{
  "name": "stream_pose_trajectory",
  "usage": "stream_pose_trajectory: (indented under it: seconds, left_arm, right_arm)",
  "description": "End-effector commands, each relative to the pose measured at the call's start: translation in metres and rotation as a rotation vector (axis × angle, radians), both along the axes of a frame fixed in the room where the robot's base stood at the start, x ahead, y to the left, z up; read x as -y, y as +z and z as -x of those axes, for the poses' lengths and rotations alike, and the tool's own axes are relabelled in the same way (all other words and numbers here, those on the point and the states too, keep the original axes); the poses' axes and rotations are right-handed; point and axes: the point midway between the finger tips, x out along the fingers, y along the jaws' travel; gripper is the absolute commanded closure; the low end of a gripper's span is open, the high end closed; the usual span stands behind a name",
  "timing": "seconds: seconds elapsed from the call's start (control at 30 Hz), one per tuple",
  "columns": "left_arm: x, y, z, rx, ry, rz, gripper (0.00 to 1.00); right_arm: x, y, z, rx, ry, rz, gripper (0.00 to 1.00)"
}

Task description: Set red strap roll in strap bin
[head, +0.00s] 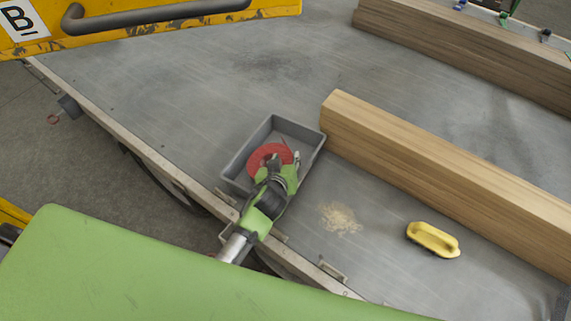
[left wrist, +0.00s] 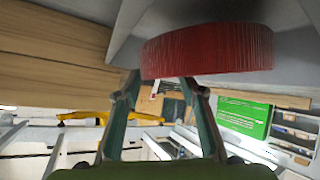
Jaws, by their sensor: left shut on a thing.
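The red strap roll (head: 266,154) is a flat red disc, over the grey strap bin (head: 296,130) in the head view. My left gripper (head: 280,164) reaches in over the bin's near side and is shut on the roll. In the left wrist view the roll (left wrist: 207,48) shows its ribbed red edge just beyond my fingers (left wrist: 160,82), with grey bin surfaces behind it. I cannot tell whether the roll touches the bin floor. My right gripper is not in view.
A long timber beam (head: 440,175) lies right beside the bin. A yellow-handled block (head: 433,239) and a patch of sawdust (head: 340,218) are on the grey trailer deck (head: 200,95). A second beam (head: 470,45) lies at the back right. A yellow panel with a handle (head: 150,18) is at the upper left.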

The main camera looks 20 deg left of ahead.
Motion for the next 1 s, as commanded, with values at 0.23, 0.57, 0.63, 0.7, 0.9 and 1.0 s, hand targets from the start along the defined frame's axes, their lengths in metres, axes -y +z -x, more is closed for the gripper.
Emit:
stream_pose_trajectory:
  seconds: [0.23,0.57,0.63,0.7,0.9,1.0]
  left_arm:
    - [0.0,-0.029,-0.002,0.002,-0.001,-0.001,0.94]
    - [0.0,-0.031,-0.002,0.003,0.0,0.0,0.94]
    - [0.0,-0.032,-0.001,0.0,0.0,0.0,0.45]
    - [0.0,-0.032,-0.001,0.0,0.0,0.0,0.45]
    - [0.0,-0.032,-0.001,0.0,0.0,0.0,0.45]
    - [0.0,-0.03,-0.001,0.0,-0.001,-0.001,0.45]
  right_arm:
    - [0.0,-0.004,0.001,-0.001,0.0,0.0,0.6]
    - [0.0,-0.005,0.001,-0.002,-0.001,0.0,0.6]
    - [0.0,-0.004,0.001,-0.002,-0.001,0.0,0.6]
    - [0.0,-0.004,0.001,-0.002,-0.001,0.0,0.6]
    - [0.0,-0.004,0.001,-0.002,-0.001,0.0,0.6]
    - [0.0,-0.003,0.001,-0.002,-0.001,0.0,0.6]
